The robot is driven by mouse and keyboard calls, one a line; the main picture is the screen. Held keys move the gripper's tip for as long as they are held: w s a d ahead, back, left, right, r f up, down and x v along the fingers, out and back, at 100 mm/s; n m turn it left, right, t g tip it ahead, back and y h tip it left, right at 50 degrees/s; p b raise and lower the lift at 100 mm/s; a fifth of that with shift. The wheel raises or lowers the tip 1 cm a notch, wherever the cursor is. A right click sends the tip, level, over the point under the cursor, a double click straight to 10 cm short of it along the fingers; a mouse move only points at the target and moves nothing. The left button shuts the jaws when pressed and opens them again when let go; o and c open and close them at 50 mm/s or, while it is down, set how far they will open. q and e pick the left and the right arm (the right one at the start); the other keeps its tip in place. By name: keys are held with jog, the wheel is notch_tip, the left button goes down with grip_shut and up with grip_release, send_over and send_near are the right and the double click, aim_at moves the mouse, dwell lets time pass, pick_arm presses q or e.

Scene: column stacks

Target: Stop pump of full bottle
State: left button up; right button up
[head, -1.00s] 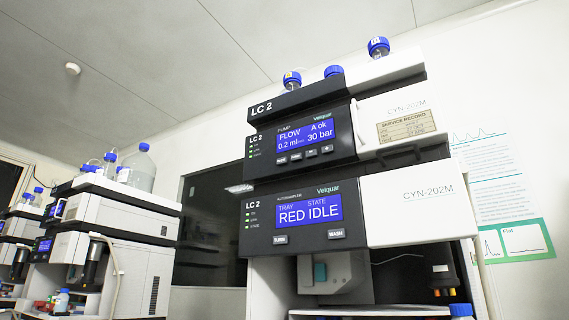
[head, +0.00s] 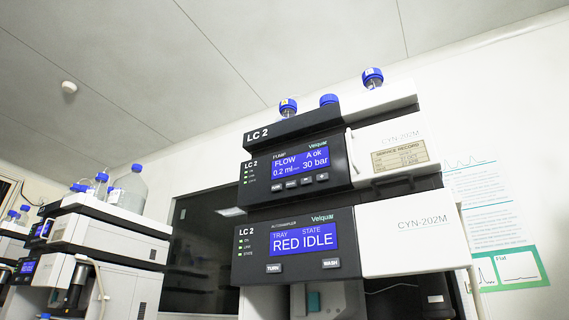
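The LC 2 column stack stands in the middle right of the head view. Its pump module (head: 262,183) has a blue display (head: 300,163) reading FLOW, A ok, 0.2 ml, 30 bar. A row of several small buttons (head: 299,182) sits under that display. On top are blue-capped bottles: one at left (head: 288,107), a cap in the middle (head: 328,100) and one at right (head: 372,77). Their bodies are mostly hidden by the top tray's front, so I cannot tell how full they are. Neither of my grippers shows.
Below the pump, the autosampler (head: 255,250) display reads TRAY RED, STATE IDLE, with TURN and WASH buttons. Further stacks (head: 100,235) stand at left, with a large clear blue-capped bottle (head: 130,188) on top. A poster (head: 495,225) hangs on the right wall.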

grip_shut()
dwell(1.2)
